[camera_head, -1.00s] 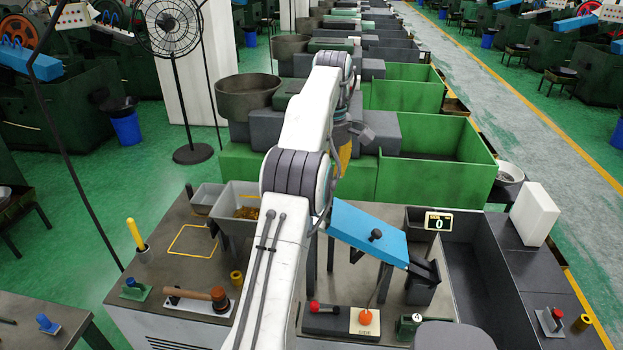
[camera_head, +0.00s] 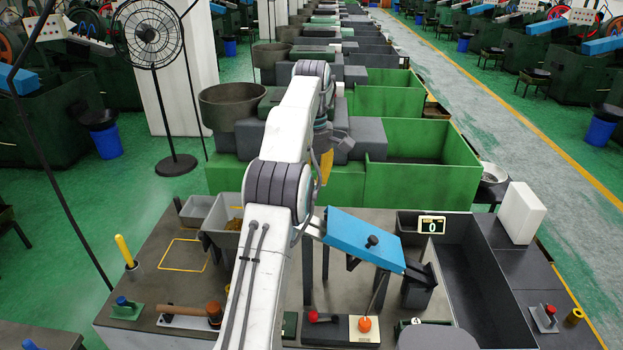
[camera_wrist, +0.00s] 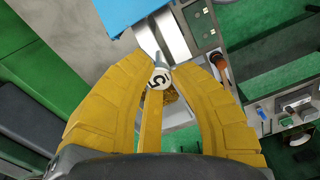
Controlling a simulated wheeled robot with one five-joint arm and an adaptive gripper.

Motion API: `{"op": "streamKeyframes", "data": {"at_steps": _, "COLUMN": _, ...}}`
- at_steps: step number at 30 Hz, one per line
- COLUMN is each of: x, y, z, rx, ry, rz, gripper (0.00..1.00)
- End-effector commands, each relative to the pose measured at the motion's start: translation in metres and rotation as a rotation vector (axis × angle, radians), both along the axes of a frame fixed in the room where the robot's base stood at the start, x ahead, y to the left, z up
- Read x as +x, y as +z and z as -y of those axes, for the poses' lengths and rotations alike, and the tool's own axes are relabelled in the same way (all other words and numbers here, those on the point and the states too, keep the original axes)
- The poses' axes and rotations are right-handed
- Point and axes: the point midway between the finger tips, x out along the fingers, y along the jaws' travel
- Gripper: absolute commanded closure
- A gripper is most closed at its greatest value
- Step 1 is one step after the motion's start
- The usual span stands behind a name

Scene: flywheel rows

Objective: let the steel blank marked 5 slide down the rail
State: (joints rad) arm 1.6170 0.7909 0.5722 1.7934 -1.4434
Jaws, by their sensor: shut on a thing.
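My gripper (camera_wrist: 160,80) is shut on the steel blank marked 5 (camera_wrist: 159,80), a pale round face with a black 5 between the yellow fingertips in the wrist view. In the head view my yellow gripper (camera_head: 326,166) is beyond the bench, and the blank cannot be made out there. The rail's pale metal (camera_wrist: 171,37) shows just past the blank in the wrist view, beside the blue cover (camera_wrist: 121,12). I cannot tell whether blank and rail touch. In the head view the blue cover (camera_head: 362,240) slopes down to the right.
A grey bin (camera_head: 221,240) stands left of the cover, and a dark box (camera_head: 418,290) is at its lower end. A counter (camera_head: 432,225) reads 0.

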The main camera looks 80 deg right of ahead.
Motion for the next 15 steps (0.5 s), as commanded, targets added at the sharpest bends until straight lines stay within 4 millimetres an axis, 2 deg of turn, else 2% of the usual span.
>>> {"op": "streamKeyframes", "data": {"at_steps": 15, "x": 0.000, "y": -0.044, "z": -0.001, "rx": 0.000, "ry": 0.001, "rz": 0.000, "gripper": 1.00}}
